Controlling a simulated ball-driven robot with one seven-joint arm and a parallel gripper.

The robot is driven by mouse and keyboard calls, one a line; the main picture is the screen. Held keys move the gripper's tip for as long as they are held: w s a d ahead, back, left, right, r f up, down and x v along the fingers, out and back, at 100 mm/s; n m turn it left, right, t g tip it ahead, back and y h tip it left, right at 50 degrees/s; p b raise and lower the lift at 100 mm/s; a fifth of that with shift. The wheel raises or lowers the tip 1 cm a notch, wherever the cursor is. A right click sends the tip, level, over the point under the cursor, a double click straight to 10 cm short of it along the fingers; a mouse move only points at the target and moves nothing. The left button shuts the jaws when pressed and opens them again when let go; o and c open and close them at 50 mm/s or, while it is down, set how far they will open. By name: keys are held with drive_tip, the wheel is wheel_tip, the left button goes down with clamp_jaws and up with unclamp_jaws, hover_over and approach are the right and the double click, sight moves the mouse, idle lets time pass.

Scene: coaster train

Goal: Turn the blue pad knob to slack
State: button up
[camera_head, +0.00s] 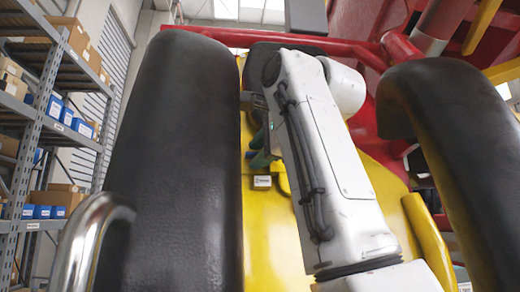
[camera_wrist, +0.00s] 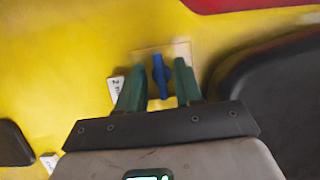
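The blue pad knob (camera_wrist: 160,70) shows in the wrist view on a pale square plate (camera_wrist: 181,50) on the yellow body. Its narrow handle stands nearly upright in that picture, tilted slightly. My gripper (camera_wrist: 159,75) has two green fingers, one on each side of the knob, with a visible gap on both sides. It is open and not clamped on the knob. In the head view my gripper (camera_head: 263,148) is partly hidden by my white arm, and I cannot make out the knob clearly there. No slack marking is readable.
A white label (camera_wrist: 115,88) lies left of the knob, partly behind the left finger. A black pad (camera_wrist: 270,90) is close on the right. In the head view, black padded restraints (camera_head: 180,150) and (camera_head: 455,150) flank the yellow body (camera_head: 265,230); a chrome bar (camera_head: 88,240) stands lower left.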

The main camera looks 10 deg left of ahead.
clamp_jaws()
idle(0.4)
drive_tip(key=n+g+h, duration=0.1)
drive_tip(key=n, duration=0.3)
drive_tip(key=n+g+h, duration=0.1)
drive_tip(key=n+h, duration=0.1)
drive_tip(key=n, duration=0.2)
drive_tip(key=shift+a+n, duration=0.1)
drive_tip(key=shift+n, duration=0.2)
drive_tip(key=shift+h, duration=0.3)
idle(0.5)
unclamp_jaws()
